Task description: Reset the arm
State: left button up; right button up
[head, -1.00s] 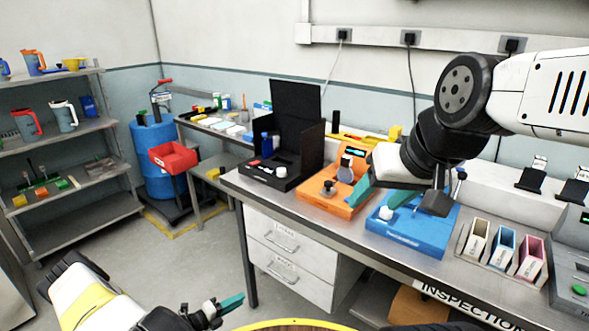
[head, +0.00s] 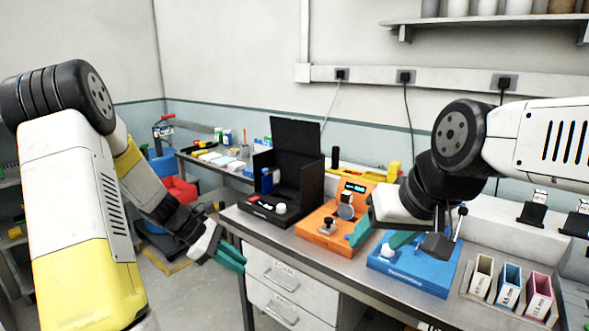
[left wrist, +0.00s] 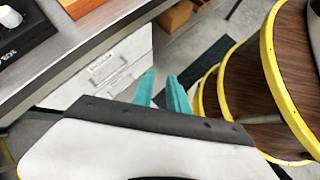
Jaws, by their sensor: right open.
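One finger is by the orange device (head: 322,236), the other above the blue device (head: 408,272). The gripper body partly hides the blue device, and contact cannot be told.
A black box with a raised panel (head: 296,147) stands at the bench's left end. Small coloured bins (head: 482,277) stand at the right. White drawers (head: 285,275) sit under the bench. Yellow-edged round brown surfaces (left wrist: 235,110) lie close to my left gripper in its wrist view.

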pick_arm(q)
jog(key=s+d+r+m+t+y, duration=0.1)
jog(key=s+r+m+t+y, duration=0.4)
jog(key=s+r+m, duration=1.3)
jog(key=shift+s+r+y, duration=0.75)
jog(key=shift+r+y, duration=0.05)
jog(key=shift+r, duration=0.95)
jog(key=shift+d, duration=0.1)
